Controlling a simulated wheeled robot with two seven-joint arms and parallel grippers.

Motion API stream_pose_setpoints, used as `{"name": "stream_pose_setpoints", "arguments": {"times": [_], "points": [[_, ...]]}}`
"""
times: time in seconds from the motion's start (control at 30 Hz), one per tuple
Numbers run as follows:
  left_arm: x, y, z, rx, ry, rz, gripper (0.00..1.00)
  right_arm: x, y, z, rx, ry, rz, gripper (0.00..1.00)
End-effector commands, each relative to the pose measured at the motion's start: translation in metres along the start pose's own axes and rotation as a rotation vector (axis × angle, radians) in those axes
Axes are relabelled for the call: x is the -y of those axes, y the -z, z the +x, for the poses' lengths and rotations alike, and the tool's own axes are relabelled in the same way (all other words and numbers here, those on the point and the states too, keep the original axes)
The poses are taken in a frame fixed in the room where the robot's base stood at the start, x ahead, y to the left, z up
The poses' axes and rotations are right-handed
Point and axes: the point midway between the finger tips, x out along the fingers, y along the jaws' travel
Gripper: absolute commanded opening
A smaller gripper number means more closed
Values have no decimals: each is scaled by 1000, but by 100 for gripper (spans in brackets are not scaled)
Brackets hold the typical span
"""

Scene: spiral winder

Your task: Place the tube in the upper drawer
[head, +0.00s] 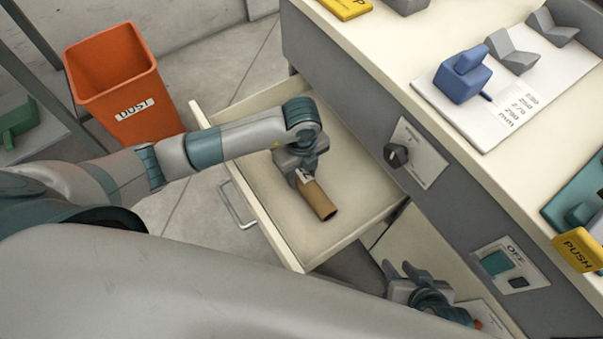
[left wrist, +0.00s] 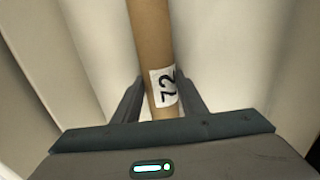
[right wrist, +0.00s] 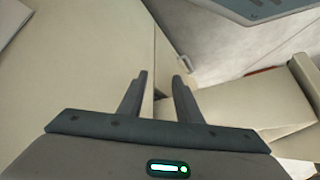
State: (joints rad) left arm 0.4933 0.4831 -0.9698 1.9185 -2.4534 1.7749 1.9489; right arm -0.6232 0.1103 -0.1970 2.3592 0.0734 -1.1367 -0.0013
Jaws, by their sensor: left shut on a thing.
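A brown cardboard tube (head: 319,203) is inside the open upper drawer (head: 357,191), over its pale floor. My left gripper (head: 302,177) is shut on the tube near its labelled end. I cannot tell whether the tube touches the drawer floor. My right gripper (head: 407,272) is low beside the cabinet, right of the drawer. In the right wrist view its fingers (right wrist: 158,90) are apart with nothing between them.
An orange dust bin (head: 120,90) stands left of the drawer. The drawer's metal handle (head: 238,204) faces left. The cabinet front has a dark knob (head: 396,155) and a green switch (head: 496,263). A blue block (head: 463,76) and grey V-blocks (head: 513,52) are on the countertop.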

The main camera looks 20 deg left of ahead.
Motion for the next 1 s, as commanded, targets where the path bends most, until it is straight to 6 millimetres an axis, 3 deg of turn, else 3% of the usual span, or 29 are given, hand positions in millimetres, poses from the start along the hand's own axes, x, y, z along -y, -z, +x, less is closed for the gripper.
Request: {"name": "stream_pose_setpoints", "arguments": {"times": [0.43,0.47,0.53,1.0], "points": [[0,0,5,0,2,1,15,2,-1,0,-5,4,-3,31],[1,0,5,0,2,1,43,2,0,0,-9,5,-3,31],[1,0,5,0,2,1,57,2,0,0,-12,5,-3,31],[1,0,-3,1,2,0,57,0,-2,-2,4,0,-3,31]]}}
